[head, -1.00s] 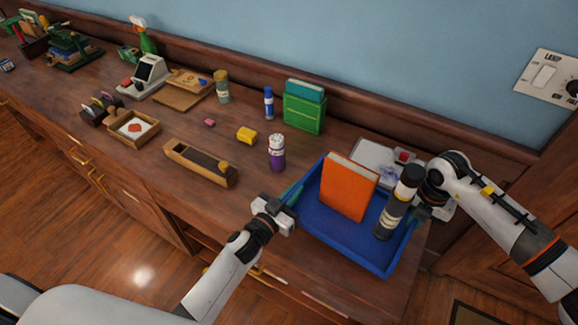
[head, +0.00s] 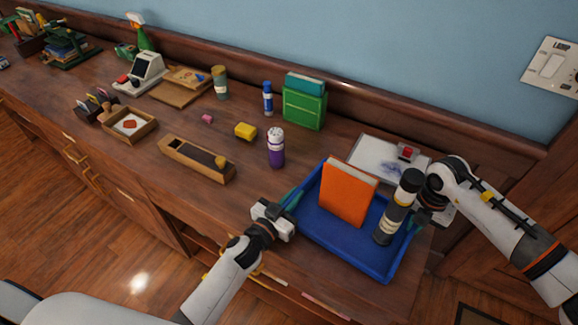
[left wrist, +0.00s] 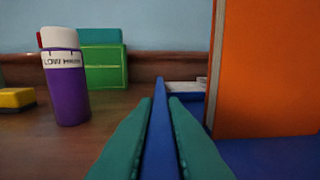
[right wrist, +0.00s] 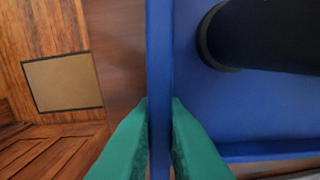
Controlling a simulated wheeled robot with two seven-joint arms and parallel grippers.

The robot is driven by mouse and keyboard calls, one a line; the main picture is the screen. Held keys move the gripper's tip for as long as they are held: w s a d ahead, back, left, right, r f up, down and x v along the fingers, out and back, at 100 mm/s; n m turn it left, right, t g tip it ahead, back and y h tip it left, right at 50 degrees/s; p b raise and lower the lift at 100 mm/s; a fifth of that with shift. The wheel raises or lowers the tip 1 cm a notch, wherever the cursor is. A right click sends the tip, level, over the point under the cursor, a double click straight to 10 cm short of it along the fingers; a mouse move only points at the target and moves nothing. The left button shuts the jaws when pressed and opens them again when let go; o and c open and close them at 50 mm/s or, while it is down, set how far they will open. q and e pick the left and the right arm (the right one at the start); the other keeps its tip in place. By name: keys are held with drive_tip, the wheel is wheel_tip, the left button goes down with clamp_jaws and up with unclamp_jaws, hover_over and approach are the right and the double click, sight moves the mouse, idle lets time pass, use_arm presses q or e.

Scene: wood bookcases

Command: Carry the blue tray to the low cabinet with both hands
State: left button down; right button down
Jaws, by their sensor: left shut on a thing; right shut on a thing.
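The blue tray (head: 343,249) is at the right end of the wooden cabinet top. An orange book (head: 347,194) stands upright in it, and a dark bottle with a pale band (head: 399,210) stands near its right wall. My left gripper (head: 290,207) is shut on the tray's left wall; its green fingers (left wrist: 160,135) straddle the blue rim in the left wrist view. My right gripper (head: 420,215) is shut on the right wall, and its fingers (right wrist: 159,135) straddle the rim in the right wrist view. I cannot tell whether the tray touches the wood.
A purple-and-white bottle (head: 276,148), a yellow block (head: 245,131) and a green box (head: 304,105) stand left of the tray. A white board (head: 375,157) lies behind it. A wooden box (head: 197,160) lies further left. The blue wall closes the back.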

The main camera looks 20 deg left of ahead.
use_arm(q)
drive_tip(key=shift+f, duration=0.4)
use_arm(e)
drive_tip(key=shift+f, duration=0.45)
use_arm(q)
drive_tip(key=c, duration=1.5)
unclamp_jaws()
drive_tip(key=shift+r, duration=0.2)
use_arm(e)
drive_tip(key=c, duration=1.5)
unclamp_jaws()
drive_tip(key=shift+r, duration=0.2)
use_arm(q)
drive_tip(key=shift+s, duration=0.1)
drive_tip(key=v, duration=1.1)
drive_tip(key=shift+s+a, duration=0.15)
drive_tip(key=shift+s, duration=0.25)
use_arm(e)
drive_tip(key=shift+r, duration=0.15)
wheel_tip(320, 180, up, 12)
drive_tip(key=shift+f, duration=0.1)
